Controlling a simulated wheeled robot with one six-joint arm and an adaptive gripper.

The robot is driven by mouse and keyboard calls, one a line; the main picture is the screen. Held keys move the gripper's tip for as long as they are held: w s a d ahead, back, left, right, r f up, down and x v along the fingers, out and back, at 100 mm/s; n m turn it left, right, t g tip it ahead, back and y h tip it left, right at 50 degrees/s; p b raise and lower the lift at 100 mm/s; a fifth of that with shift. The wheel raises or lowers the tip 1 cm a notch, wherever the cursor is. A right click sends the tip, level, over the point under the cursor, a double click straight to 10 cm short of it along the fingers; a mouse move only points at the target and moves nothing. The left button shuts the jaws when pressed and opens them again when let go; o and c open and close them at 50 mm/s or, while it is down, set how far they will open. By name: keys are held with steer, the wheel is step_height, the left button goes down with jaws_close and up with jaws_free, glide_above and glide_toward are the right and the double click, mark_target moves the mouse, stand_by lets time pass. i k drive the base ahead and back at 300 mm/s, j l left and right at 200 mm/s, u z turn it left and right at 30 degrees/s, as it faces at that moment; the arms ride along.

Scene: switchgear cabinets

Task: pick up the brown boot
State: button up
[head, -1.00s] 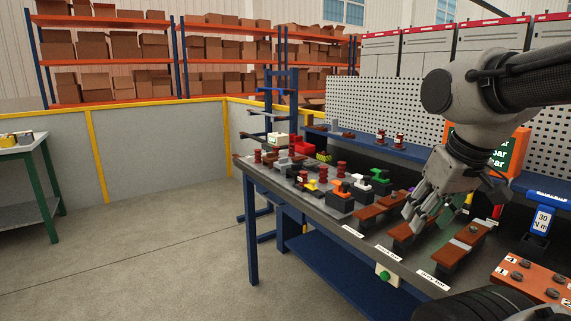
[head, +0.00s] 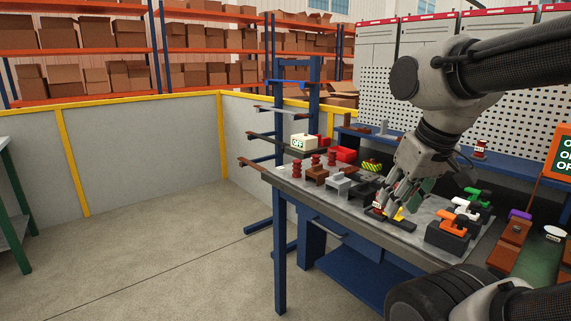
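The brown boot (head: 317,174) appears to be the small brown block-shaped piece near the left end of the workbench, beside a similar grey piece (head: 339,185). It stands on the bench top and nothing holds it. My gripper (head: 397,208) hangs over the bench to the right of the boot, fingers pointing down. The fingers look spread and empty. A yellow piece (head: 400,215) on a dark base shows behind and between the fingertips; I cannot tell whether they touch it.
Red ribbed insulators (head: 331,157) stand behind the boot. Orange (head: 453,222), white (head: 462,208) and green (head: 478,196) pieces on black blocks stand to the right. A blue rack (head: 277,130) with protruding arms is beyond the bench's left end. Floor at left is clear.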

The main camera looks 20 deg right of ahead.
mark_target(316, 172)
steer(key=i+j, duration=1.6)
steer(key=i, duration=0.2)
steer(key=i+j+z, duration=0.1)
steer(key=z, duration=0.3)
steer(key=i+j+z, duration=0.1)
steer(key=z, duration=0.3)
steer(key=i+j+z, duration=0.1)
steer(key=j+z, duration=0.15)
steer(key=z, duration=0.15)
steer(key=j+z, duration=0.15)
steer(key=z, duration=0.25)
steer(key=i+l+z, duration=0.15)
steer(key=z, duration=0.25)
steer(key=i+z, duration=0.15)
steer(key=z, duration=0.25)
steer(key=i+z, duration=0.2)
steer(key=z, duration=0.15)
